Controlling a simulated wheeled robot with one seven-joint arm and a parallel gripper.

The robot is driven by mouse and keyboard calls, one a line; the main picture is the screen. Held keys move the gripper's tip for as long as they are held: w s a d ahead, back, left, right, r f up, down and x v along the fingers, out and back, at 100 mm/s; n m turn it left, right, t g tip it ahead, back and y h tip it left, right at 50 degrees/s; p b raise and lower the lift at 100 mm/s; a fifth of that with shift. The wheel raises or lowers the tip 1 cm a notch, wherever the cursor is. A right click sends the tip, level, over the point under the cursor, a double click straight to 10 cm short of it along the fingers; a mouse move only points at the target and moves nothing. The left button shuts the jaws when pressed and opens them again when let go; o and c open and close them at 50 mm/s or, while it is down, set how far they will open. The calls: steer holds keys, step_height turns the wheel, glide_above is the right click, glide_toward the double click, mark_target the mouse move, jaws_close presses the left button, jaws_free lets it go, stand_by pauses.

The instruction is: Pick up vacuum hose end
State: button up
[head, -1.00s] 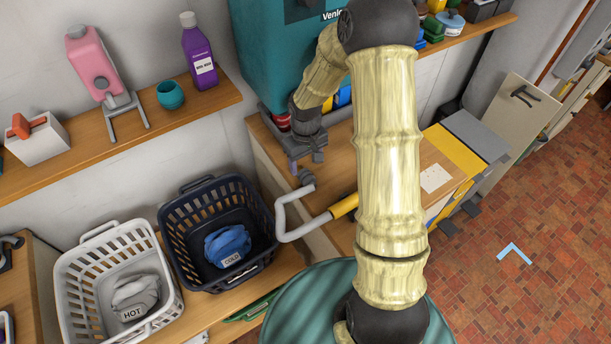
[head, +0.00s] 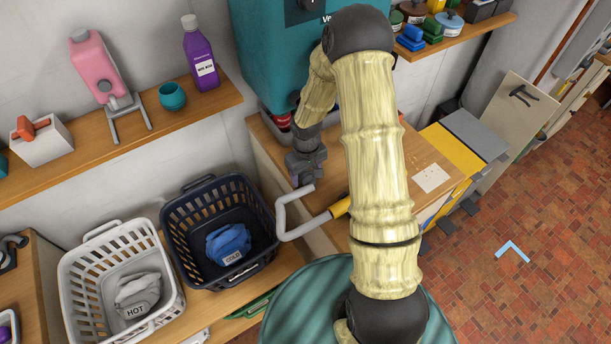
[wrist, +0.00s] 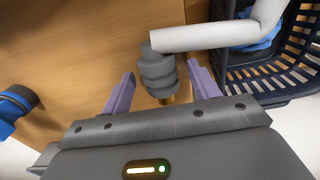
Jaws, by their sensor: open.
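The vacuum hose end is a dark grey ribbed piece (wrist: 158,76) on the tip of a bent white tube. In the wrist view it lies between the two purple fingers of my gripper (wrist: 162,88), with a visible gap on each side. A small brass-coloured bit shows at its near end. My gripper is open, its fingers on either side of the hose end. In the head view my gripper (head: 305,165) is over the wooden top's left edge and hides the hose end. The white tube (head: 284,222) runs down from there and bends toward a yellow part (head: 341,207).
A dark blue basket (head: 178,236) with a blue "COLD" bundle (head: 229,244) stands just left of the tube. A white basket (head: 80,302) with a grey "HOT" bundle (head: 137,293) is further left. A teal cabinet (head: 262,70) rises behind my gripper. The wooden top (head: 408,158) is mostly clear.

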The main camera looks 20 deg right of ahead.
mark_target(306, 174)
steer(key=c, duration=1)
steer(key=shift+r, duration=0.1)
step_height(306, 174, up, 10)
steer(key=shift+f+b, duration=0.1)
steer(key=shift+b, duration=0.75)
